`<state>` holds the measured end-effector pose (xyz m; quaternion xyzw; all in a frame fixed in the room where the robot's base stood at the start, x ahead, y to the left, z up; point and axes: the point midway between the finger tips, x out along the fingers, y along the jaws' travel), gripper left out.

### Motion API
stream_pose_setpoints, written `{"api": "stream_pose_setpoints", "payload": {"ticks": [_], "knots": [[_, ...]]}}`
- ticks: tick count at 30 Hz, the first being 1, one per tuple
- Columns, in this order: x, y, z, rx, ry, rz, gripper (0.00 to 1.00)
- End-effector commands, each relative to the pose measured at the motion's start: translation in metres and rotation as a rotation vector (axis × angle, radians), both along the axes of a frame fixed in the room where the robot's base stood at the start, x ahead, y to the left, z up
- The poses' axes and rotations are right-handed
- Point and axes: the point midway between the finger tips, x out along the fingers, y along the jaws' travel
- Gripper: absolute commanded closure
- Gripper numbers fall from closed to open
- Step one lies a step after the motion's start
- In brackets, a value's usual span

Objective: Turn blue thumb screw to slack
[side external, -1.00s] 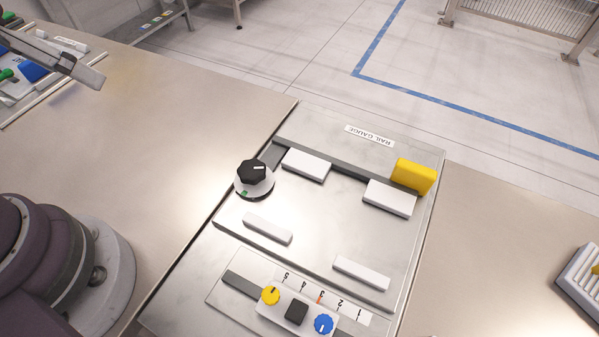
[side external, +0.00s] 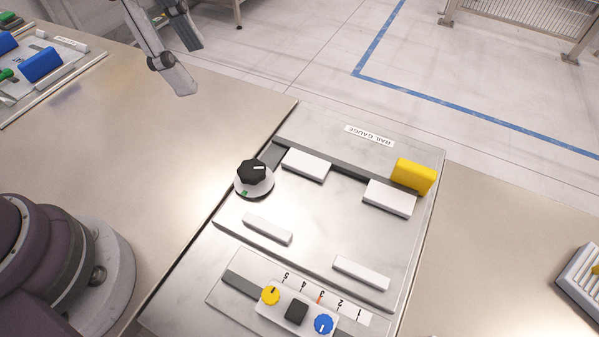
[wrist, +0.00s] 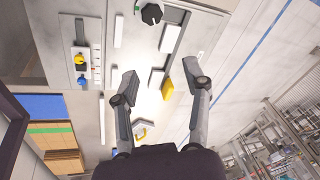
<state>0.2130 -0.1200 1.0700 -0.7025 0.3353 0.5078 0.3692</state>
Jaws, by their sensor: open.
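The blue thumb screw (side external: 323,324) sits at the right end of a white slider block at the front of the rail gauge plate (side external: 225,205). It has a white mark on its face. A yellow thumb screw (side external: 271,295) and a black block (side external: 296,312) sit to its left. In the wrist view the blue screw (wrist: 82,81) shows at the left, below the yellow one (wrist: 80,60). My gripper (side external: 186,62) is open and empty, high at the top of the side view, far from the screw. In the wrist view its fingers (wrist: 163,88) are spread apart.
A black knob (side external: 254,173) stands at the plate's left edge. White blocks (side external: 307,164) and a yellow block (side external: 413,176) rise from the plate. A numbered scale (side external: 322,298) lies behind the slider. A slotted white rack (side external: 580,275) is at the right.

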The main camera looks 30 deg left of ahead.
Motion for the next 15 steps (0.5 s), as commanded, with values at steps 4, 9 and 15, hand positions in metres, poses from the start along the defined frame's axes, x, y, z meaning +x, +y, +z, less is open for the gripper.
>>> {"api": "stream_pose_setpoints", "payload": {"ticks": [4,9,15], "knots": [[-0.023,-0.105,-0.028,0.139,0.084,-0.631,0.53],[-0.078,-0.174,-0.065,0.23,0.144,-1.13,0.53],[-0.102,-0.192,-0.087,0.257,0.166,-1.298,0.53]]}}
